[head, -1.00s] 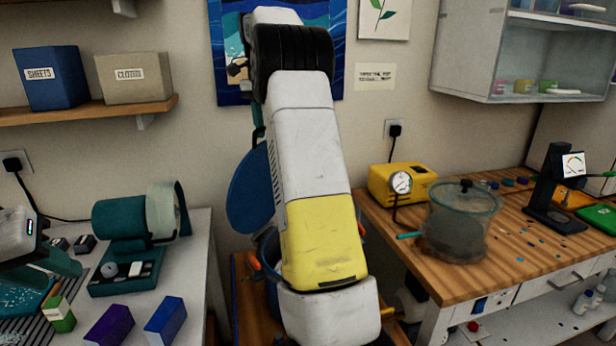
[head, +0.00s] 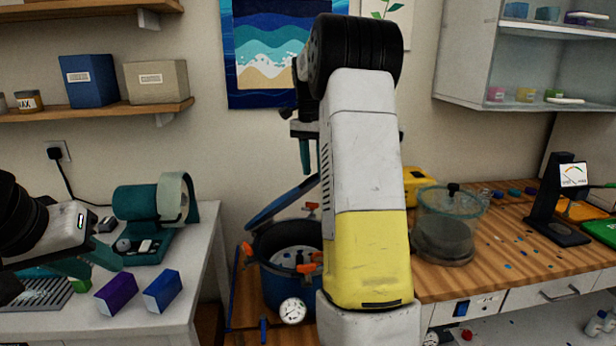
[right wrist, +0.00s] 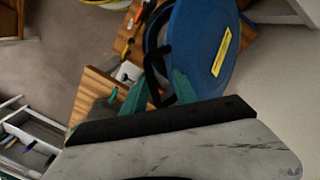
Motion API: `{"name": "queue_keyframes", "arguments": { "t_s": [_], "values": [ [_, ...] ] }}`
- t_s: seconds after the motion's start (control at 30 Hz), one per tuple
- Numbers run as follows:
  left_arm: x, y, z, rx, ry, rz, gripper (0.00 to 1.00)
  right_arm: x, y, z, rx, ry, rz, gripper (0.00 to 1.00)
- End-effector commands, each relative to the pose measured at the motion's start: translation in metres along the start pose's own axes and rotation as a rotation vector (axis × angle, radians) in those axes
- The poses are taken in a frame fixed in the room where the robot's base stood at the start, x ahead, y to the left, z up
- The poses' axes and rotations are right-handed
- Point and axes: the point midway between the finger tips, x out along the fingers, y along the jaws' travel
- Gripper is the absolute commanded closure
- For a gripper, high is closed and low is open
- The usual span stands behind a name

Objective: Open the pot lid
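The blue pot (head: 285,287) stands on a low wooden stand, with orange clamps and a round gauge on it. Its blue lid (head: 281,204) is raised and tilted, leaving the mouth open; my right arm hides part of both. In the right wrist view the lid's face (right wrist: 208,45) shows a yellow label and a black handle (right wrist: 154,72). My right gripper (head: 304,155) is above the lid in the head view. Its teal fingers are spread (right wrist: 158,94), with the handle near them; contact is unclear. My left gripper (head: 95,262) is over the left table, partly hidden.
A glass-like chamber (head: 445,228) and a yellow pump (head: 418,185) stand on the right workbench. The left table holds a teal machine (head: 140,212), a purple box (head: 116,293) and a blue box (head: 162,291). A wall shelf (head: 90,112) is above.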

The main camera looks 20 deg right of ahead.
Motion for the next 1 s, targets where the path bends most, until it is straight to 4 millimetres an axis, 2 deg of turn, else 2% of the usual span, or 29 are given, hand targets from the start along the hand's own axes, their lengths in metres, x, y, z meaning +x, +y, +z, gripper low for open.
{"name": "queue_keyframes", "arguments": {
  "t_s": [0.2, 0.6, 1.0],
  "values": [
    [0.000, 0.000, 0.000, 0.000, 0.000, 0.000, 0.67, 0.014, 0.003, 0.000, 0.000, -0.001, 0.000, 0.67],
    [0.000, 0.000, 0.000, 0.000, 0.000, 0.000, 0.67, 0.016, 0.004, 0.000, -0.001, 0.001, -0.002, 0.67],
    [0.000, 0.000, 0.000, 0.000, 0.000, 0.000, 0.67, -0.005, -0.008, 0.000, -0.002, 0.002, -0.003, 0.67]
  ]
}}
